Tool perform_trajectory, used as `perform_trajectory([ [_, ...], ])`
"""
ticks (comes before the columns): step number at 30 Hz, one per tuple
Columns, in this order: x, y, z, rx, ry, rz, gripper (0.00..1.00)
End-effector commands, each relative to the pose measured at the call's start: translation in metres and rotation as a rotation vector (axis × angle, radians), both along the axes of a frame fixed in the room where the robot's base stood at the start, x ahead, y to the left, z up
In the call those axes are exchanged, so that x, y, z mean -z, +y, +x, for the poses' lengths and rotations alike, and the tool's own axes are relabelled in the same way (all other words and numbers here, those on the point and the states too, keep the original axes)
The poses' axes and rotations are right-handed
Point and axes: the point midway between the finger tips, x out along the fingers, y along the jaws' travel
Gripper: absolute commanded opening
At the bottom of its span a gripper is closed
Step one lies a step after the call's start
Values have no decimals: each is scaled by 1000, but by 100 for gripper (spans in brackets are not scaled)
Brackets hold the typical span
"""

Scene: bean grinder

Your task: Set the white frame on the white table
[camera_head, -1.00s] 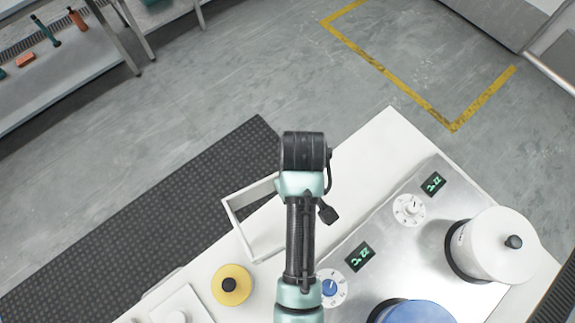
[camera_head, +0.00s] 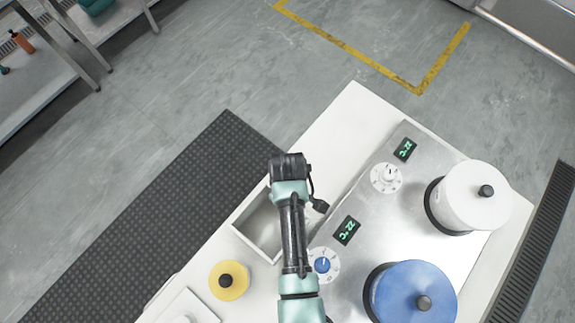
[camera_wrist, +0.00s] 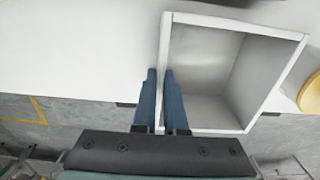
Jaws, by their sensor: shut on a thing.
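The white frame (camera_head: 250,237) is an open box-like frame with thin walls, at the white table's (camera_head: 331,128) left edge in the head view. In the wrist view the white frame (camera_wrist: 275,42) shows its hollow inside. My gripper (camera_wrist: 162,85) has its blue fingers on either side of one wall of the frame, shut on it. In the head view my arm hides the fingers and part of the frame. The frame appears level and at or very near the tabletop; I cannot tell whether it touches.
A steel cooker with dials and displays holds a white-lidded pot (camera_head: 466,196) and a blue-lidded pot (camera_head: 412,292) to the right. A yellow lid (camera_head: 229,281) and a white square item (camera_head: 184,308) lie left of my arm. The table's far end is clear.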

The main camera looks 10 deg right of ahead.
Motion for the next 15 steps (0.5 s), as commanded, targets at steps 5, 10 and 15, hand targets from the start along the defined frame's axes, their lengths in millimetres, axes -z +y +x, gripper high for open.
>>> perform_trajectory([
  [5,1,0,1,1,-2,0,0],
  [10,4,0,1,0,-1,0,0],
  [15,4,0,0,1,-1,0,31],
])
